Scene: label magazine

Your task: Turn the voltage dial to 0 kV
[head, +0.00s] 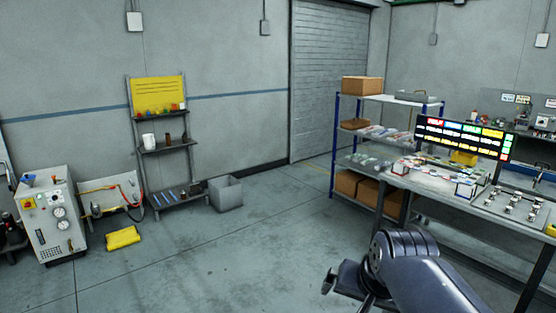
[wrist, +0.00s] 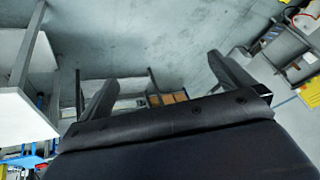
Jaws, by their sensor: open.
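I cannot make out a voltage dial marked in kV in either view. My gripper (head: 345,287) is low at the right of centre in the head view, far from the cabinet. In the wrist view my gripper (wrist: 162,66) shows two fingers spread wide apart with nothing between them.
A workbench (head: 440,184) with a bright display (head: 463,136) stands at the right. A blue-post shelf (head: 390,100) holds boxes. A grey bin (head: 227,194) stands by a narrow rack (head: 163,148). A yellow object (head: 123,238) lies near the cabinet. The middle floor is clear.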

